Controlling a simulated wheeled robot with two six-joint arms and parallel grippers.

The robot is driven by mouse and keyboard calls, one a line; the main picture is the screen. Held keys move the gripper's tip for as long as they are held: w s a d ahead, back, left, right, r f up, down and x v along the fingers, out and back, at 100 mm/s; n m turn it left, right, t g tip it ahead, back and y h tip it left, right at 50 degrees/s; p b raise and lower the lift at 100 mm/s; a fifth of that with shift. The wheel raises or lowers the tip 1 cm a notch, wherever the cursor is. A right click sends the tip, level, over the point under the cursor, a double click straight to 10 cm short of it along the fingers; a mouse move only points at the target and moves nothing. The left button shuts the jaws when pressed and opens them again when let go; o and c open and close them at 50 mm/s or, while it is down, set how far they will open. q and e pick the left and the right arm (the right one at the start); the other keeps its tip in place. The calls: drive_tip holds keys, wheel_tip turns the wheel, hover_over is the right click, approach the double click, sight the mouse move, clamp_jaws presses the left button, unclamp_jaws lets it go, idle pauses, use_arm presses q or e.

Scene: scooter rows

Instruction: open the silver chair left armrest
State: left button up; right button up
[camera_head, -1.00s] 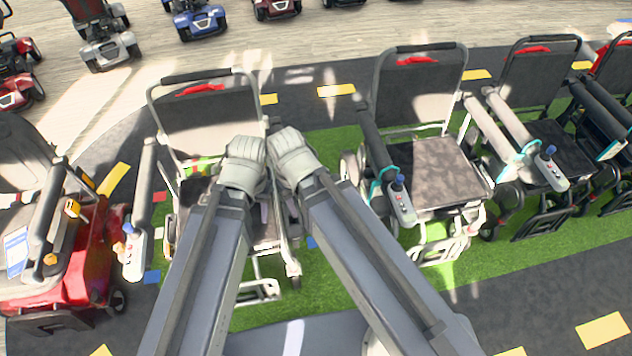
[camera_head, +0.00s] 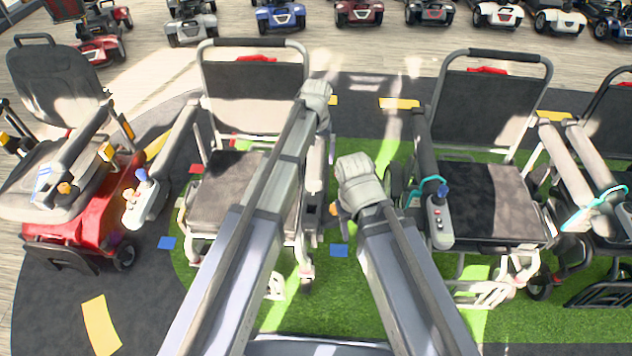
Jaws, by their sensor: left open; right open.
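A silver-framed chair (camera_head: 254,97) with a dark backrest and grey seat (camera_head: 222,190) faces me, left of centre. Its picture-left armrest (camera_head: 180,138) carries a control box with a joystick (camera_head: 146,202). On its picture-right side, the armrest (camera_head: 314,165) is partly hidden behind my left arm. My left gripper (camera_head: 317,98) is open near the right edge of the backrest, above that armrest. My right gripper (camera_head: 357,180) is open and empty, over the gap to the right of this chair. The fingertips of both are hard to make out.
A red scooter chair (camera_head: 85,210) stands at the left. Another silver-framed chair (camera_head: 490,105) with a joystick armrest (camera_head: 438,218) stands close on the right, with a further chair beyond. Green turf (camera_head: 340,300) lies between them. Several scooters line the back.

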sight(315, 165)
use_arm(q)
drive_tip(key=shift+w+a+f, duration=0.1)
drive_tip(key=shift+w+f, duration=0.2)
drive_tip(key=shift+w, duration=0.2)
drive_tip(key=shift+w+a+f, duration=0.1)
drive_tip(key=shift+w+f, duration=0.15)
drive_tip(key=shift+w, duration=0.2)
wheel_tip(315, 165, down, 8)
drive_tip(key=b, duration=0.8)
drive_tip(key=shift+r, duration=0.1)
use_arm(e)
wheel_tip(315, 165, down, 9)
drive_tip(key=shift+r, duration=0.1)
use_arm(q)
clamp_jaws()
